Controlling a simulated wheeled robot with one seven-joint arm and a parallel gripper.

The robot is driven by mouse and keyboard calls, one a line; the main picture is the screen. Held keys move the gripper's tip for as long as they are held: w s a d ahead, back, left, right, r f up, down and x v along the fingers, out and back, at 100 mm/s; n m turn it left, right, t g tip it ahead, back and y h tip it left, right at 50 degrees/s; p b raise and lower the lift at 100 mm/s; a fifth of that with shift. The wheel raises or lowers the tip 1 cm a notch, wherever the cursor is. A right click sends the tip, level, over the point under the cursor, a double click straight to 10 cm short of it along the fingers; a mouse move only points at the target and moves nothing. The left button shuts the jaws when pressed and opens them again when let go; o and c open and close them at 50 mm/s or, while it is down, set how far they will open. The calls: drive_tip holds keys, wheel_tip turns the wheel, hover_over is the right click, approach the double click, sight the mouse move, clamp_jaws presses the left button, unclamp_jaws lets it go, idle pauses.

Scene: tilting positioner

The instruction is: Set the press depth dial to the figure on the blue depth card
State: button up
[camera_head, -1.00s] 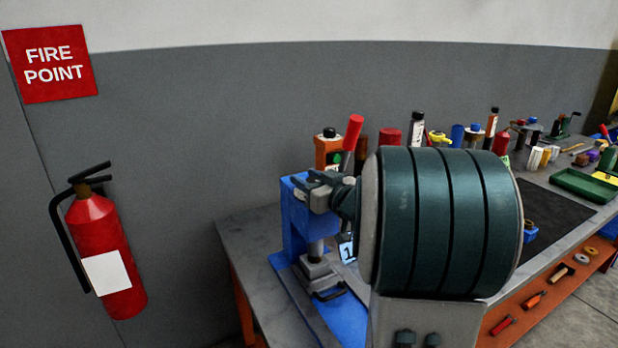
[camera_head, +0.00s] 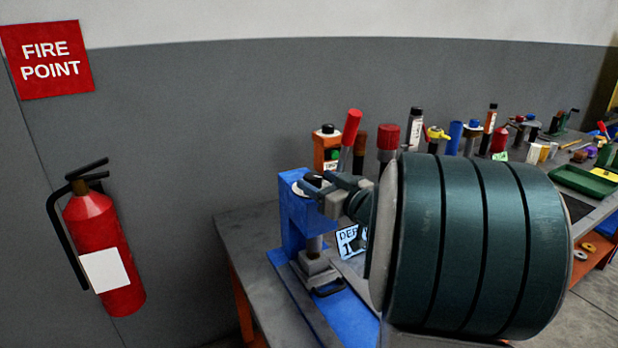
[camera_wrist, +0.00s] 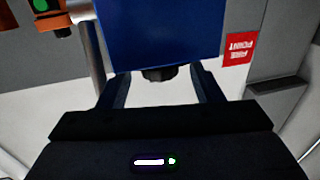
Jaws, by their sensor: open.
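The blue press (camera_head: 297,214) stands at the left end of the bench. On its top are a pale disc and a dark knob (camera_head: 313,180), which look like the depth dial; its figures are unreadable. My gripper (camera_head: 326,190) is at this dial, coming from the right. In the wrist view my gripper (camera_wrist: 160,86) has its fingers spread, with a dark round part (camera_wrist: 159,73) between them, below the blue press body (camera_wrist: 160,35). Contact cannot be told. The light-blue depth card (camera_head: 347,238) shows "DEP" and a "1"; my arm hides the rest.
Several bottles and tools line the back of the bench. My large green arm link blocks the middle. A fire extinguisher (camera_head: 101,250) hangs on the left wall.

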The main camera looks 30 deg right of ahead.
drive_tip(key=v, duration=0.9)
